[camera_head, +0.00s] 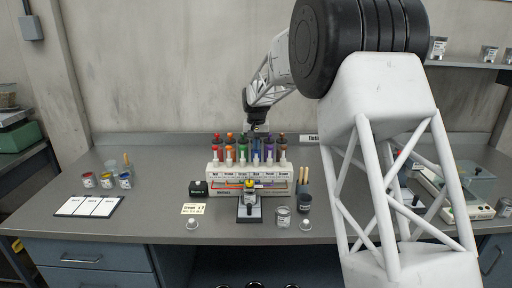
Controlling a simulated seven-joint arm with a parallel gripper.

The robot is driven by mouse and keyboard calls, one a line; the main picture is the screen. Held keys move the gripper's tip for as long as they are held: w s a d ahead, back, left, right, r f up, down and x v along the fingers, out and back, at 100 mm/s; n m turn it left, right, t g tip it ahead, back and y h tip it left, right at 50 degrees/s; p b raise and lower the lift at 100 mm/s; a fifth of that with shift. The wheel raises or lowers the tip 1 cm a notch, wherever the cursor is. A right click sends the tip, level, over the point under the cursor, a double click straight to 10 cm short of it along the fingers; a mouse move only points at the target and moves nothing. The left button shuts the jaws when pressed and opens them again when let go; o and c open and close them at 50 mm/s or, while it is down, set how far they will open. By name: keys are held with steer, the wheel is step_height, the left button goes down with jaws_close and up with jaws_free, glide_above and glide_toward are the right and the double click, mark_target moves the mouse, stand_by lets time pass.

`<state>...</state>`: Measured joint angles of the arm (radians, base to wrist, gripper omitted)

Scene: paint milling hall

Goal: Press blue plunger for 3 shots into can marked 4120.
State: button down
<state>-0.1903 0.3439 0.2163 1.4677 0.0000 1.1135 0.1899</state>
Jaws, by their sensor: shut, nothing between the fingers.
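A white dispenser rack (249,181) stands at the middle of the bench. It holds a row of coloured bottles with white pump nozzles in front. A blue bottle (256,146) is near the row's middle, partly hidden by my gripper and the neighbouring parts. My gripper (257,129) is shut and empty, at the top of the row near the blue plunger. I cannot tell whether it touches it. A small can with yellow on it (250,185) is on a dark stand in front of the rack. A grey can (283,216) stands right of the stand. No can's number is readable.
A dark jar (304,203), a small black box (199,188) and a lettered card (194,209) are near the rack. Several paint pots (106,180) and a white chart (89,206) lie left. My arm hides part of the right side. The bench between chart and card is clear.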

steer(key=shift+f, duration=0.45)
steer(key=shift+r, duration=2.2)
steer(key=shift+f, duration=0.95)
steer(key=shift+f, duration=1.25)
steer(key=shift+r, duration=2.2)
